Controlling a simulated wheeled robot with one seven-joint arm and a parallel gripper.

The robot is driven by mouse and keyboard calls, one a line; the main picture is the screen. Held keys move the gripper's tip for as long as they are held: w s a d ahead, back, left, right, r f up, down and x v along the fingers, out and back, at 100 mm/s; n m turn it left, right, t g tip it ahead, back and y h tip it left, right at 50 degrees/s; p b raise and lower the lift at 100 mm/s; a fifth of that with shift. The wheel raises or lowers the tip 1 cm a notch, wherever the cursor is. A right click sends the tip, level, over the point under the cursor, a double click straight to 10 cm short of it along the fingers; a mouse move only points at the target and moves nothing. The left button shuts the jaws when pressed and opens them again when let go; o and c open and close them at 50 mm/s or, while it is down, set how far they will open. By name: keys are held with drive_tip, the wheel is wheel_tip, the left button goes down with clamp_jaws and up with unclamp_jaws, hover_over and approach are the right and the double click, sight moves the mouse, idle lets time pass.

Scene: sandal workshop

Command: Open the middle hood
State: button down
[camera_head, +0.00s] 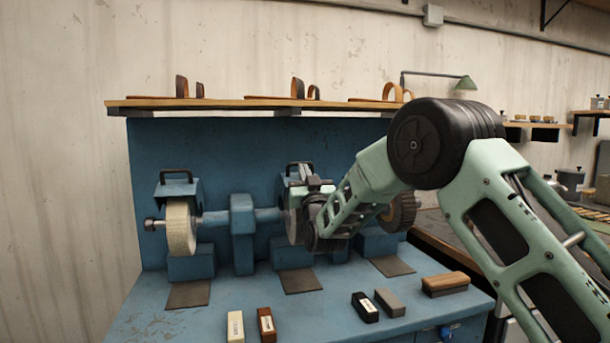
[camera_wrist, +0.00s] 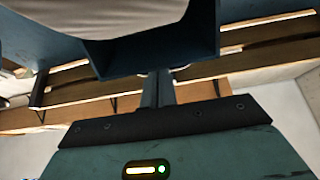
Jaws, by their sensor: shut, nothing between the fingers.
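The middle hood (camera_head: 294,182) is a blue cover with a dark handle on top, over the middle wheel of the blue bench machine. My arm and gripper hide much of it in the head view. My gripper (camera_head: 303,174) is in front of this hood, pointing up. In the wrist view its fingers (camera_wrist: 160,75) are together and empty. Their tips are at the near edge of the blue hood (camera_wrist: 204,45), which shows its open underside with the pale wheel (camera_wrist: 85,12) inside. I cannot tell whether the tips touch it.
The left hood (camera_head: 176,188) sits above a pale wheel (camera_head: 181,230). A brown wheel (camera_head: 403,212) stands at right, its hood hidden by my arm. A wooden shelf (camera_head: 230,103) holding sandals runs above. Several small blocks lie along the bench front (camera_head: 190,322).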

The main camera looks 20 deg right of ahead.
drive_tip(key=w+r+g+p, duration=0.1)
drive_tip(key=w+r+p, duration=0.1)
drive_tip(key=r+p, duration=0.1)
drive_tip(key=w+r+g+p, duration=0.2)
drive_tip(key=p, duration=0.1)
drive_tip(key=shift+w+r, duration=0.35)
drive_tip(key=shift+r, duration=0.05)
drive_tip(key=shift+w+r+g+p, duration=0.5)
drive_tip(key=shift+w+g+p, duration=0.35)
drive_tip(key=shift+w+p, duration=1.25)
drive_tip(key=shift+w+r+g+p, duration=0.55)
drive_tip(key=shift+w+g+p, duration=0.45)
drive_tip(key=shift+p, duration=2.05)
drive_tip(key=shift+w+r+g+p, duration=0.65)
drive_tip(key=shift+w+p, duration=0.95)
drive_tip(key=shift+p, duration=1)
drive_tip(key=shift+f, duration=0.2)
